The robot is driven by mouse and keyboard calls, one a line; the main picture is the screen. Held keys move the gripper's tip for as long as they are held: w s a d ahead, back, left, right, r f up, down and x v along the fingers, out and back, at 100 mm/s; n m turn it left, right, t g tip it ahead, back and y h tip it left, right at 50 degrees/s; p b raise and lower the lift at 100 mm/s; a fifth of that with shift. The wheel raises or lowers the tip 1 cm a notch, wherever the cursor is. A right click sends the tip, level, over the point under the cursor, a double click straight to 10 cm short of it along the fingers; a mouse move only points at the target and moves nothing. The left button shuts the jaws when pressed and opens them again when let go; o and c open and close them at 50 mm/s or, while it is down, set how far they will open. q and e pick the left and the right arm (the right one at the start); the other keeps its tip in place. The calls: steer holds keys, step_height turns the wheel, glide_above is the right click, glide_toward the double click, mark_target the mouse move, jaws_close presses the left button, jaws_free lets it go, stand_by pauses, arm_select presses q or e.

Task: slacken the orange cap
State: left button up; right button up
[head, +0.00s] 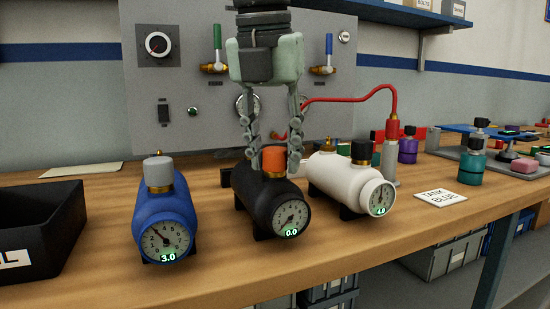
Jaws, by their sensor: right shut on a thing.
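The orange cap (273,159) sits on top of the black tank (262,203) in the middle of the bench. The tank's gauge (291,218) reads 0.0. My right gripper (272,165) comes down from above, with one finger on each side of the orange cap, shut on it. Its fingertips reach down near the tank top. The cap's base is partly hidden by the fingers. My left gripper is not in view.
A blue tank (165,220) with a grey cap, reading 3.0, stands left; a white tank (343,182) with a black cap stands close right. A black bin (38,240) is far left. A "TANK BLUE" card (440,196) lies right. Bare bench lies in front.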

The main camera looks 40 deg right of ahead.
steer(key=n, duration=0.4)
steer(key=shift+t+y, duration=0.3)
steer(key=shift+t, duration=0.1)
steer(key=shift+r+n+y+p, duration=0.15)
steer(key=shift+n+y+p, duration=0.3)
steer(key=shift+n, duration=0.65)
steer(key=shift+d+n, duration=0.1)
steer(key=shift+n, duration=0.9)
steer(key=n+p, duration=0.2)
steer(key=shift+n+y, duration=0.3)
steer(key=shift+y, duration=0.05)
steer(key=shift+n, duration=0.7)
